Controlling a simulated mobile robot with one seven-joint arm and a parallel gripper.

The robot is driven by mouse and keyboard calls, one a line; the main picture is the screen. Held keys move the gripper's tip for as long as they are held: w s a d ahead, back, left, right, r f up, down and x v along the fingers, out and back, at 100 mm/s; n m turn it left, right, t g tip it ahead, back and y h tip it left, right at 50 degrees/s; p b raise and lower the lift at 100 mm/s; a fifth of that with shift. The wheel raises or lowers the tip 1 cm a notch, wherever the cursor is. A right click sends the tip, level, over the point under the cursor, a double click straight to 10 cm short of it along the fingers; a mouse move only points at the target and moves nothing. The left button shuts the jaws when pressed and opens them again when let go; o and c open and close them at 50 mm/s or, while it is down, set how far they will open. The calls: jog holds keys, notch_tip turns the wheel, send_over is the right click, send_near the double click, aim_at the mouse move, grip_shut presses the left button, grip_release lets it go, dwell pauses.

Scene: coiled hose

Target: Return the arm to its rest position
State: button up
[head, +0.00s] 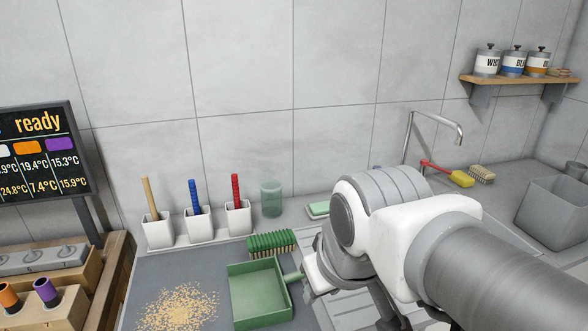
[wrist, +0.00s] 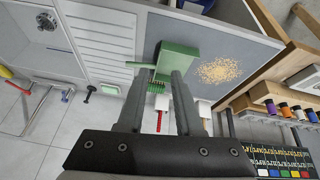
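My gripper (wrist: 161,73) shows in the wrist view with its two fingers apart and nothing held between them. Past the fingers, a green dustpan (wrist: 178,60) and a green brush (wrist: 157,87) lie on the worktop below. In the head view my white and grey arm fills the lower right and hides most of the gripper. The dustpan (head: 258,295) lies left of the arm, its handle running toward it.
Tan crumbs (head: 180,306) lie on the grey mat left of the dustpan. White holders with handled tools (head: 199,222) and a green glass (head: 271,198) stand along the wall. A tap (head: 435,125) rises behind my arm. A display (head: 38,150) stands at left.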

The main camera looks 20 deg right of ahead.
jog(key=shift+s+d+m, duration=0.1)
jog(key=shift+s+m, duration=0.6)
jog(key=shift+r, duration=0.1)
jog(key=shift+r+p, duration=0.3)
jog(key=shift+p, duration=0.05)
